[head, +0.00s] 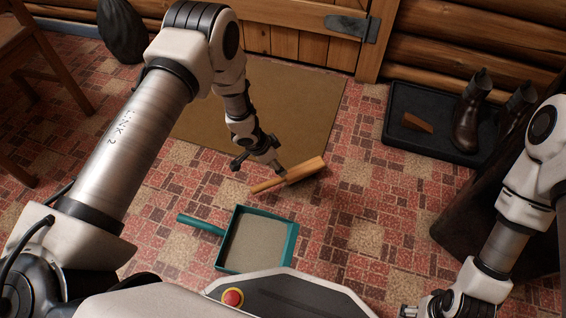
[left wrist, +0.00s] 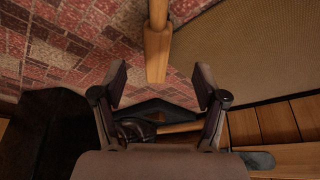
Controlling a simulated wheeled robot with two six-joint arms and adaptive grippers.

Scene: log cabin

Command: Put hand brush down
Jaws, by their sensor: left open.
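The hand brush (head: 308,168) has a light wooden body and handle. In the head view it appears to lie on the tiled floor, just beyond the dustpan, its handle pointing left. My left gripper (head: 262,166) is open just above and beside it, one finger close to where handle and body meet. In the left wrist view the brush (left wrist: 157,50) shows at the top, between and beyond the two spread fingers (left wrist: 160,85), which do not grip it. My right gripper (head: 410,311) is at the bottom edge, partly cut off; its jaws are unclear.
A teal dustpan (head: 291,247) lies on the floor near my base. A brown doormat (head: 200,131) lies before the door. A black tray (head: 397,98) at the right holds boots (head: 468,115) and a small wooden piece (head: 417,122). A wooden chair (head: 52,68) stands left.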

